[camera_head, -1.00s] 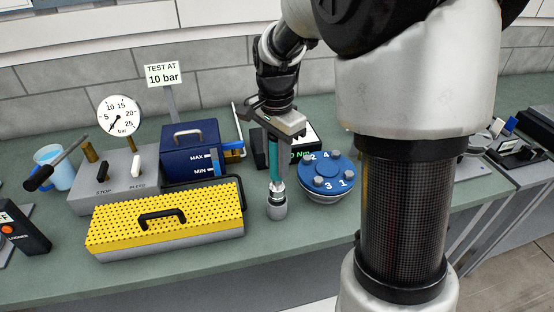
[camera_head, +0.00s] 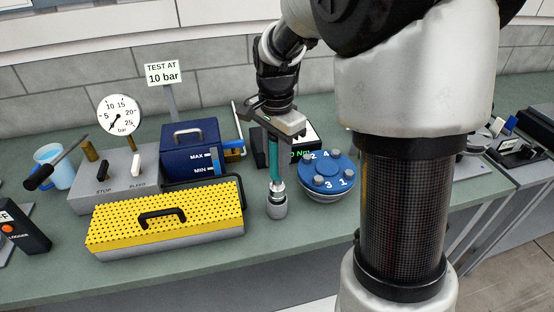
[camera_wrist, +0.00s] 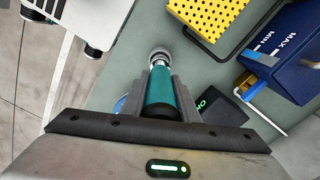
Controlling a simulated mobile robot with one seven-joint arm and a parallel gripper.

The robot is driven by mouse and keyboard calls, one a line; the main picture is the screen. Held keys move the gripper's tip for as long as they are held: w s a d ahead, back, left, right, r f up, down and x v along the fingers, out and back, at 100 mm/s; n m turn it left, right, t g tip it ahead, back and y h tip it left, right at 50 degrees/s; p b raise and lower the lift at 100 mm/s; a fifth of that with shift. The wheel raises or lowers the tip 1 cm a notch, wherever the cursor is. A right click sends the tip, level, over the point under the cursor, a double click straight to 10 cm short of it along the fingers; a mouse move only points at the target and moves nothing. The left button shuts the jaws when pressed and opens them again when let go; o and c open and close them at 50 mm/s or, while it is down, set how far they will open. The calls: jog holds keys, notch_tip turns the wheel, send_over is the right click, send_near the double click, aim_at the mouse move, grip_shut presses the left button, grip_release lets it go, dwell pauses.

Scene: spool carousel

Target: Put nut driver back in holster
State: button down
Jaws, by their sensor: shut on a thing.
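The nut driver has a teal handle (camera_head: 273,158) and a silver shaft, and it stands roughly upright. My gripper (camera_head: 277,140) is shut on the teal handle, which also shows between the fingers in the wrist view (camera_wrist: 160,92). A short grey cylindrical holster (camera_head: 277,207) stands on the bench directly below the driver. The driver's lower end is at the holster's mouth; how deep it sits inside I cannot tell. In the wrist view the holster's round rim (camera_wrist: 158,54) shows just beyond the handle's end, partly hidden by it.
A blue four-bolt flange (camera_head: 327,170) stands close right of the holster. A yellow perforated box (camera_head: 190,215) with a black handle is close left. Behind are a blue tank (camera_head: 180,145), a dark display box (camera_head: 310,136) and a pressure gauge (camera_head: 120,115). Bare bench lies in front.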

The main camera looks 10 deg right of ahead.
aim_at(277, 177)
jog(key=shift+f+b, duration=1.8)
jog(key=shift+f, duration=0.9)
jog(key=c, duration=1.3)
grip_release()
notch_tip(277, 177, up, 18)
jog(key=shift+a+f+p, duration=0.1)
jog(key=shift+f+p, duration=0.15)
jog(key=shift+p, duration=0.85)
